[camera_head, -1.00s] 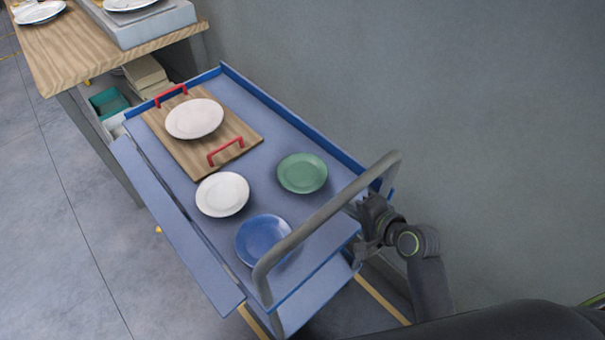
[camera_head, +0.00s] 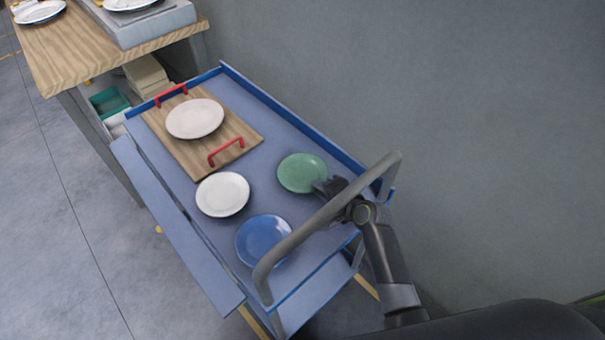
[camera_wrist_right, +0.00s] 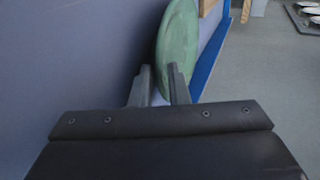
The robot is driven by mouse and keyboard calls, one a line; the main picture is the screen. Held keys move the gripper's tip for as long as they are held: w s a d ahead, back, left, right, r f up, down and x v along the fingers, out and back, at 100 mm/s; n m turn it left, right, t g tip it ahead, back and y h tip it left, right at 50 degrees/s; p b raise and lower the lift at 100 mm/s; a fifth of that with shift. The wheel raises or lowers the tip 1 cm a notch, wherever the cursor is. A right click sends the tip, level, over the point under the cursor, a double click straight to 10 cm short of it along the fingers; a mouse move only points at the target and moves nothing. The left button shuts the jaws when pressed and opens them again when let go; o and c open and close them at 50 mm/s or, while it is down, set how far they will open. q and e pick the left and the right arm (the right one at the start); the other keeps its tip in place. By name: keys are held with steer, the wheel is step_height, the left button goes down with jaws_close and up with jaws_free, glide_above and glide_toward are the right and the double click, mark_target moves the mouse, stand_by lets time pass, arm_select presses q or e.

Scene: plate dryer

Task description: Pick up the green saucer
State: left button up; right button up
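The green saucer (camera_head: 300,172) lies on the blue cart top, right of the white saucer and near the cart's far-side rim. It also shows in the right wrist view (camera_wrist_right: 178,45), just beyond the fingers. My right gripper (camera_head: 322,187) reaches past the cart handle to the saucer's lower right edge. Its fingers (camera_wrist_right: 161,84) are apart, with the saucer's near rim lying in line with the gap. I cannot tell whether they touch it. My left gripper is not in view.
The cart's grey handle (camera_head: 318,217) arches close to my right arm. A white saucer (camera_head: 222,194) and a blue saucer (camera_head: 262,240) lie nearby. A wooden tray (camera_head: 184,151) with red handles holds a white plate (camera_head: 195,119). A wooden table (camera_head: 95,48) stands beyond.

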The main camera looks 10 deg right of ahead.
steer(key=shift+x, duration=0.8)
jaws_close()
steer(key=shift+r, duration=0.15)
